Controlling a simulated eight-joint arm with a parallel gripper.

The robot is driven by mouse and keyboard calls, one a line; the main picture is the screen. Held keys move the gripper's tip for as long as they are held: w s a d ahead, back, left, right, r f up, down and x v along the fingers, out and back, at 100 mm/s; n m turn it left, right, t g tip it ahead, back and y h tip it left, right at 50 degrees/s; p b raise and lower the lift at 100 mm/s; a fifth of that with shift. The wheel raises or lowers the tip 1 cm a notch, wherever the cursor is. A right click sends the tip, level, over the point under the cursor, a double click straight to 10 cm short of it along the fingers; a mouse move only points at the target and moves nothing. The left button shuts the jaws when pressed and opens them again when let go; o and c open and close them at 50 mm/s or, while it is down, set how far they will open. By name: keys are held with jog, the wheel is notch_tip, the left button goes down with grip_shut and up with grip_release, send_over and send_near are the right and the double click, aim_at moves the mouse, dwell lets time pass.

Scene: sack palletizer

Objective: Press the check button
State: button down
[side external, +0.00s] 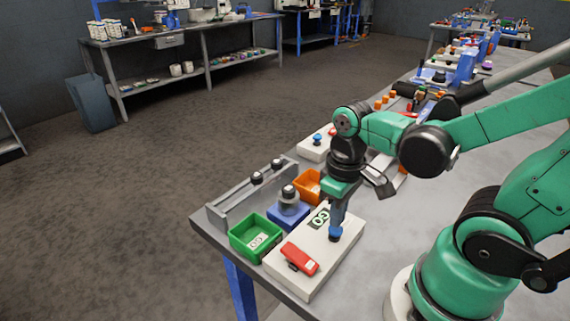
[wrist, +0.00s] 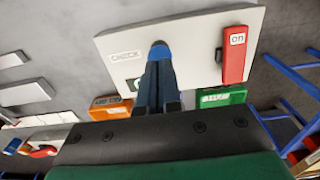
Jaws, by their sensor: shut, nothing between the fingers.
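The white control panel (side external: 301,270) lies at the table's front corner. My gripper (side external: 336,226) is shut and empty, pointing down at the button. Its fingertips (wrist: 159,58) overlap the button in both views. I cannot tell whether they touch it or press it down. The fingers partly hide the display in the wrist view.
A green bin (side external: 252,246) with a GO tag stands left of the panel. A blue block (side external: 289,216) bearing a grey, black-topped part and an orange bin (side external: 307,185) stand behind. A grey rail (side external: 229,204) runs along the table edge. Another white panel (side external: 313,149) is farther back.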

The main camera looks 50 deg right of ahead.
notch_tip(320, 180, up, 7)
dwell(0.7)
jog(key=w+a+t, duration=0.2)
jog(key=w+t, duration=0.5)
jog(key=shift+a, duration=0.15)
